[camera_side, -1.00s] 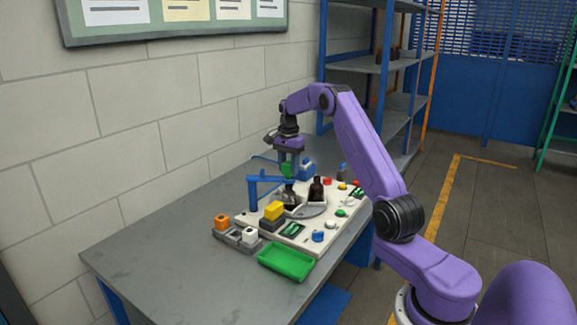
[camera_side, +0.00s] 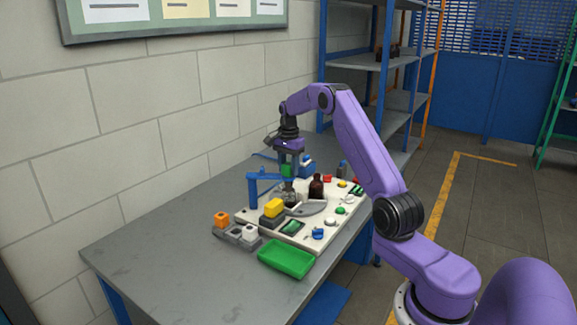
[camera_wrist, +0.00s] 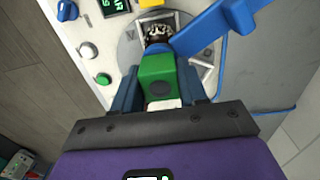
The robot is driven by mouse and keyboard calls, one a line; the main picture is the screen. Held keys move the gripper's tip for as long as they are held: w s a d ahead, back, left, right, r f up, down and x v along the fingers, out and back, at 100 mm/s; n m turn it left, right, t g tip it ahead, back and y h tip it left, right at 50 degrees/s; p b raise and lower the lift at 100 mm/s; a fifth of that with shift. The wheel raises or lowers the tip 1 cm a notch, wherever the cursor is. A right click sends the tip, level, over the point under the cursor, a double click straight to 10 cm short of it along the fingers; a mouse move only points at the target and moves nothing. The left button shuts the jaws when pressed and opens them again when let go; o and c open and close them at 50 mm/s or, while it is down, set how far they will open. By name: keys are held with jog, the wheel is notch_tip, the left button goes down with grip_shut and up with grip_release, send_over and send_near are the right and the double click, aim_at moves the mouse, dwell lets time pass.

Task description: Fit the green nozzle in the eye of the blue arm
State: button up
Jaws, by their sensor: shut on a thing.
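My gripper (camera_side: 288,160) is shut on the green nozzle (camera_wrist: 157,75), which sits between the two fingers in the wrist view. In the side view the green nozzle (camera_side: 287,170) is at the end of the blue arm (camera_side: 265,177), just above or at it. In the wrist view the blue arm (camera_wrist: 205,32) reaches in from the upper right and its end lies by the nozzle's far side. Its eye is hidden, so I cannot tell whether the nozzle is in it. A bottle with a dark top (camera_wrist: 158,32) shows just beyond the nozzle.
A brown bottle (camera_side: 316,188) stands on the board right of the blue arm. The table's left part is clear.

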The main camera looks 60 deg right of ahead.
jog(key=o, duration=1.5)
jog(key=shift+r, duration=3)
